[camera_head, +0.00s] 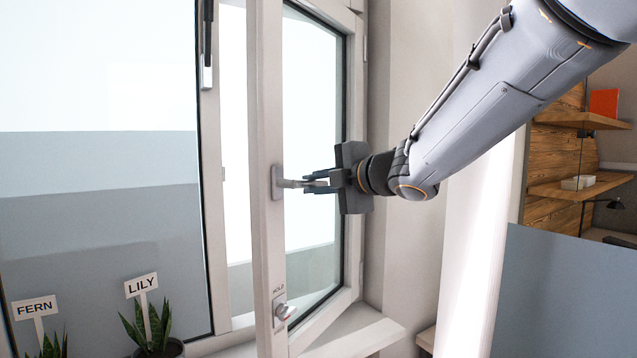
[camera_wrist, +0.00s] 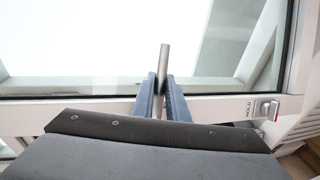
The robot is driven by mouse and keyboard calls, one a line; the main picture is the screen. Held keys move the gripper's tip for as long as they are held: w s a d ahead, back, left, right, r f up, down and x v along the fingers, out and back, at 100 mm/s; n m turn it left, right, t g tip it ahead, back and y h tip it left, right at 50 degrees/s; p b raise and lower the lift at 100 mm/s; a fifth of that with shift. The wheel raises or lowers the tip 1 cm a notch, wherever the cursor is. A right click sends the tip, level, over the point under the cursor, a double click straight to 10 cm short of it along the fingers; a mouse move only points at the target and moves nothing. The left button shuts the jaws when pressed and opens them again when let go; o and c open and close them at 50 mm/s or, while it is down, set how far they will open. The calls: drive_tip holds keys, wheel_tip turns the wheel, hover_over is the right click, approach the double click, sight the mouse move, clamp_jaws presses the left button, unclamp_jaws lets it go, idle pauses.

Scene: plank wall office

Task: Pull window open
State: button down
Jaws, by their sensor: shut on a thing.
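The window sash (camera_head: 268,120) stands swung open, with a gap between it and the fixed pane on its left. The handle (camera_head: 289,183) sticks out from the sash's edge, roughly level. My gripper (camera_head: 318,183) comes from the right and is shut on the handle. In the wrist view the fingers of my gripper (camera_wrist: 163,100) close around the grey handle (camera_wrist: 164,60), whose end shows past the fingertips. A small latch marked HOLD (camera_head: 284,310) sits lower on the sash; it also shows in the wrist view (camera_wrist: 268,109).
Potted plants labelled FERN (camera_head: 36,308) and LILY (camera_head: 141,286) stand at the lower left. The window sill (camera_head: 365,335) juts out below the sash. A grey-blue panel (camera_head: 560,290) and wooden shelves (camera_head: 575,189) are at the right.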

drive_tip(key=shift+a+r, duration=0.1)
drive_tip(key=shift+r, duration=0.1)
drive_tip(key=c, duration=1.7)
unclamp_jaws()
drive_tip(key=shift+s+a, duration=0.1)
drive_tip(key=shift+s, duration=0.15)
drive_tip(key=shift+c, duration=0.2)
drive_tip(key=shift+w, duration=0.1)
drive_tip(key=shift+d, duration=0.2)
drive_tip(key=shift+s+d, duration=0.2)
drive_tip(key=shift+s, duration=0.05)
drive_tip(key=b+v, duration=0.1)
drive_tip(key=v, duration=0.6)
